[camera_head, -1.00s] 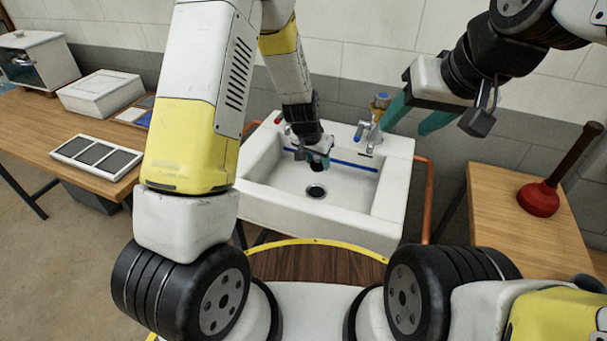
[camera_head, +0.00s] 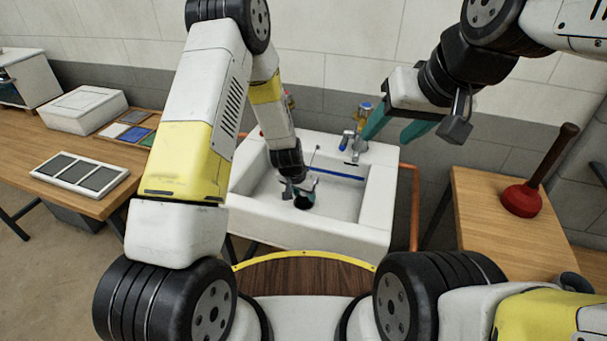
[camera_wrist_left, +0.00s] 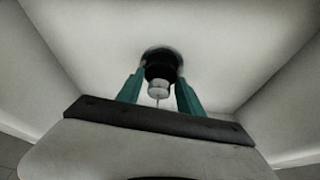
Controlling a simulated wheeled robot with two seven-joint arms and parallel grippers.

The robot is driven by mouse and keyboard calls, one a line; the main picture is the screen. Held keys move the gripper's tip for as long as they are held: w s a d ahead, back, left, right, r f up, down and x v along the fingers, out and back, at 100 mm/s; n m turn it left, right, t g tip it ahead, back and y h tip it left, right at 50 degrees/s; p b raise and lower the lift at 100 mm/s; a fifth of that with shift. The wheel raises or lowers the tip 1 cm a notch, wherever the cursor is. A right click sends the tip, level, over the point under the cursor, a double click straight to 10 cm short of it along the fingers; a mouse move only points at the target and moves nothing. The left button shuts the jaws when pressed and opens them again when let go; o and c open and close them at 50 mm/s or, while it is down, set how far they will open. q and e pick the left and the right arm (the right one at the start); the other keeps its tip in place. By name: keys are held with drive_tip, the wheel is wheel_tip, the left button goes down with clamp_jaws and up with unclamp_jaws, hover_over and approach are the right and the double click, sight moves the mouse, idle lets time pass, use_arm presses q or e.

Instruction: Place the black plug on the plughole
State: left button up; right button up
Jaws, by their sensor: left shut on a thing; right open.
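The white sink (camera_head: 337,228) stands in front of me, with my left arm reaching down into its basin. My left gripper (camera_head: 303,189) is shut on the black plug (camera_head: 304,203), low over the basin floor. In the left wrist view the teal fingers are on either side of the plug (camera_wrist_left: 160,72), whose grey knob points toward the camera. The plughole (camera_wrist_left: 163,54) shows as a dark round rim right behind the plug, mostly hidden by it. I cannot tell whether the plug touches it. My right gripper (camera_head: 393,128) is open and empty, above the sink's back right.
Taps (camera_head: 355,140) stand at the sink's back edge, near the right gripper. A red plunger (camera_head: 522,199) stands on the right wooden table (camera_head: 500,240). The left table holds a white box (camera_head: 85,108) and a panelled frame (camera_head: 79,174). An orange pipe (camera_head: 414,210) runs beside the sink.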

use_arm(q)
drive_tip(key=shift+f, duration=0.3)
drive_tip(key=shift+f, duration=0.3)
drive_tip(key=o, duration=1.4)
drive_tip(key=shift+r, duration=0.15)
